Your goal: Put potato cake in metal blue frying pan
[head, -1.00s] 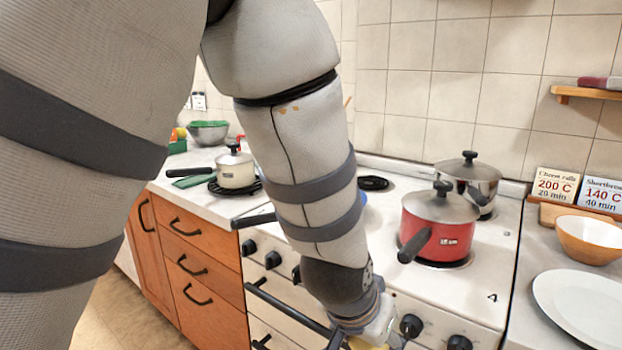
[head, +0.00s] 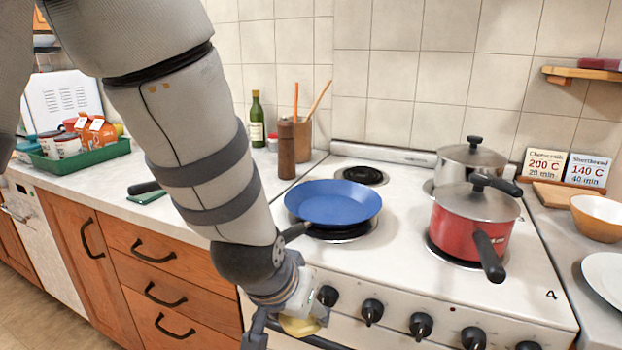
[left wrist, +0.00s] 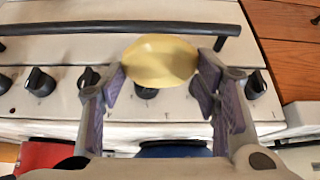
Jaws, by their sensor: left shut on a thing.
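The blue frying pan (head: 335,203) sits on the front left burner of the white stove, and looks empty. Its dark handle points toward the lower left and is partly behind my left arm. My left gripper (head: 300,318) is low in front of the stove's knobs, below the pan's height. It is shut on a yellow potato cake (head: 300,327). In the left wrist view the potato cake (left wrist: 160,61) is an oval between the purple finger pads (left wrist: 160,75). A strip of blue pan (left wrist: 174,150) shows at that view's bottom. My right gripper is not in view.
A red lidded pot (head: 470,225) stands right of the pan, with a steel lidded pot (head: 470,165) behind it. The oven handle bar (left wrist: 110,29) runs close to my left gripper.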

